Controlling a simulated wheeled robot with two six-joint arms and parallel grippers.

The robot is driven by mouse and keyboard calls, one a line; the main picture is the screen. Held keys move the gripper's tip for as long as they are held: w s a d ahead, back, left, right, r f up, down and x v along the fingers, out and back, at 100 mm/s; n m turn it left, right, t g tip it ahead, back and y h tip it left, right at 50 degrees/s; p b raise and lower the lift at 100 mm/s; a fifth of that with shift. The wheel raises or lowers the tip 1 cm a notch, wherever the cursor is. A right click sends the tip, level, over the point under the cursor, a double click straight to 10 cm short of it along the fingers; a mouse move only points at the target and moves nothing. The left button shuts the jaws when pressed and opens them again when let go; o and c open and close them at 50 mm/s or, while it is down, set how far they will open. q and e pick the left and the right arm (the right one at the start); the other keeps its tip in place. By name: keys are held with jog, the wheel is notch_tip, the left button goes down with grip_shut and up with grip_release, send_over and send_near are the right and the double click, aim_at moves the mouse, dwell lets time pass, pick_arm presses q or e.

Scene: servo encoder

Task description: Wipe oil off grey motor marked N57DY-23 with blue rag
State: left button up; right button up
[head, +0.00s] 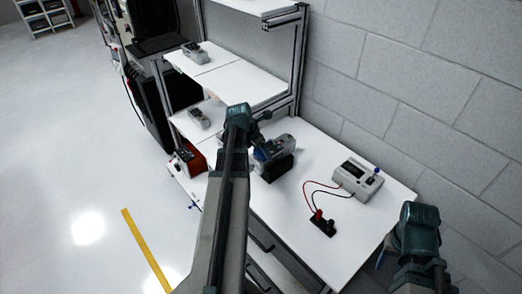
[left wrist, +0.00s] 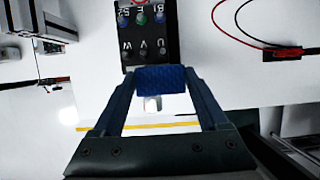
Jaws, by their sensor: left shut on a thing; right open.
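A grey motor (head: 285,146) with a black lower part sits on the white bench in the head view. Its marking is not readable. My left gripper (head: 262,126) is beside it, partly hidden by my arm. In the left wrist view my left gripper (left wrist: 160,82) is shut on the blue rag (left wrist: 160,77), which spans between its fingers. A black terminal block (left wrist: 150,35) with lettered terminals lies just beyond the rag; I cannot tell whether they touch. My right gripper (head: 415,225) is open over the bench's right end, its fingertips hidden. I cannot make out oil.
A white meter box (head: 357,180) stands on the bench, with red and black leads to a black terminal piece (head: 322,224). Shelves at the left hold grey devices (head: 193,52). The block wall (head: 420,80) bounds the back.

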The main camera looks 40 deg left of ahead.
aim_at(261, 152)
pick_arm(q)
jog(key=shift+r+p, duration=1.95)
jog(key=shift+r, duration=0.4)
notch_tip(261, 152, up, 3)
jog(key=p, duration=0.3)
